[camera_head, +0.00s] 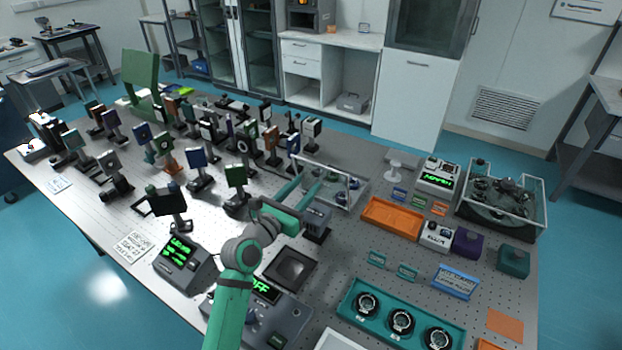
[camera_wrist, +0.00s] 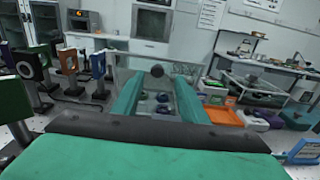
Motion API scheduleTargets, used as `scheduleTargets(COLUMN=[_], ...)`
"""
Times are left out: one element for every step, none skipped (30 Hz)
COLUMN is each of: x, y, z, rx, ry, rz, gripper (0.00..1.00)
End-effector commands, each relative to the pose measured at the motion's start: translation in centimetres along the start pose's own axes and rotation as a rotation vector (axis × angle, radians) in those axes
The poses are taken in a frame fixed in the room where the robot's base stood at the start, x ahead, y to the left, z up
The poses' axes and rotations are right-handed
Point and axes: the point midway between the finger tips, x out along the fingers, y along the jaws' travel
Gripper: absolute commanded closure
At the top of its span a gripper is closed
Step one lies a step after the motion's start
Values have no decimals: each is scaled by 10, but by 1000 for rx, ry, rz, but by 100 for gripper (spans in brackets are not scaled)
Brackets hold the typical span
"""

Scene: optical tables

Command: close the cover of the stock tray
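A clear-walled tray (camera_head: 345,203) with a pale rim stands near the middle of the table, with small round parts inside. I take it as the stock tray, though no label is readable. In the wrist view a clear panel (camera_wrist: 122,62), seemingly its cover, rises behind my fingers, with a dark round knob (camera_wrist: 157,71) between them. I cannot tell the cover's exact angle. My gripper (camera_head: 311,181) is open and empty, its two green fingers reaching over the tray's near left side. In the wrist view the fingers (camera_wrist: 157,82) are apart; contact with the cover is unclear.
Upright optics mounts (camera_head: 235,178) crowd the left. A second clear-covered case (camera_head: 510,226) stands at the far right. An orange tray (camera_head: 391,219) lies right of the stock tray, and a teal tray (camera_head: 375,327) lies in front. A dark post mount (camera_head: 317,222) stands close to my gripper.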

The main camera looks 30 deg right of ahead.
Motion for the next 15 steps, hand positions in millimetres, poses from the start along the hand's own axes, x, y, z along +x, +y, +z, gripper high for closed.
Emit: scheduleTargets(x=[8,12,18,22,25,29,32,34,37,39,41,42,43,43,44], y=[0,0,0,0,1,1,1,1,2,2,2,2,2,2,2], z=[0,0,0,0,0,0,0,0,0,0,0,0,0,0,0], rx=[2,1,1,1,1,0,0,0,0,0,0,-1,-1,-1,-1], ry=[2,2,1,1,2,2,1,1,1,1,1,1,0,0,0], rz=[-2,-1,-1,-1,0,0,1,1,2,2,2,2,2,3,3], gripper=[61,61,61,61,61,61,61,61,61,61,61,61,61,61,61])
